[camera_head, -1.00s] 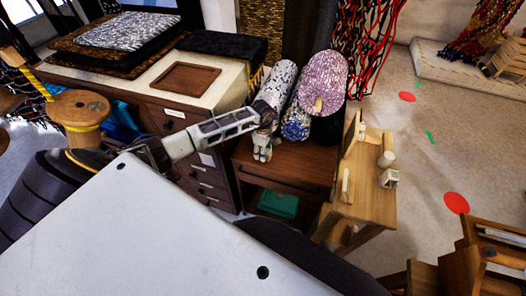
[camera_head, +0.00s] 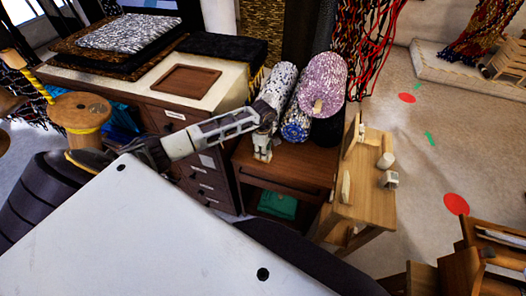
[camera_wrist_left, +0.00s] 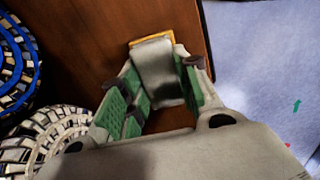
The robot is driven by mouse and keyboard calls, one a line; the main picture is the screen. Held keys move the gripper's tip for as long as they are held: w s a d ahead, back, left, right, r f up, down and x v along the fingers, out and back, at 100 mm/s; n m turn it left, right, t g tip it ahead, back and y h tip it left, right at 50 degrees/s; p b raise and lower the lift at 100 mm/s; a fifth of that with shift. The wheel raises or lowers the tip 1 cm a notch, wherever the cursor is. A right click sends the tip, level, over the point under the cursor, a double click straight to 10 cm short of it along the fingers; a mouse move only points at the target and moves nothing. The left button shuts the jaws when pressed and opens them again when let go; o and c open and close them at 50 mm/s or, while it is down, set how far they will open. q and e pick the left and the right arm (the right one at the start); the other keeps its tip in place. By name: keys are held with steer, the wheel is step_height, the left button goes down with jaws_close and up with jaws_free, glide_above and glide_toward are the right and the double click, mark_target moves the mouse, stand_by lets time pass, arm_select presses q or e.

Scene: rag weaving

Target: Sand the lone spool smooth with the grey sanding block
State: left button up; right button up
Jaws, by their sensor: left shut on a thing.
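My left gripper (camera_head: 262,150) is over the dark brown side table (camera_head: 300,172), in front of the patterned rolls. In the left wrist view, its green-padded fingers (camera_wrist_left: 160,90) are closed on a grey block with an orange-tan edge (camera_wrist_left: 153,55), which looks like the sanding block. The brown table top lies beneath it. A small pale cylinder (camera_head: 386,160) stands on the light wooden bench (camera_head: 373,205) to the right; I cannot tell whether it is the lone spool. A large wooden spool with yellow cord (camera_head: 80,112) is at far left. My right gripper is not in view.
A speckled roll (camera_head: 280,83) and a pink roll (camera_head: 322,82) stand close behind my left gripper. A drawer cabinet (camera_head: 215,95) is at left. A small white object (camera_head: 389,180) is on the bench. A green thing (camera_head: 277,204) lies on the lower shelf.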

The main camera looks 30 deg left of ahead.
arm_select(q)
steer(key=shift+r, duration=0.1)
steer(key=shift+c, duration=0.3)
steer(key=shift+r+p, duration=1.8)
steer(key=shift+r, duration=1.15)
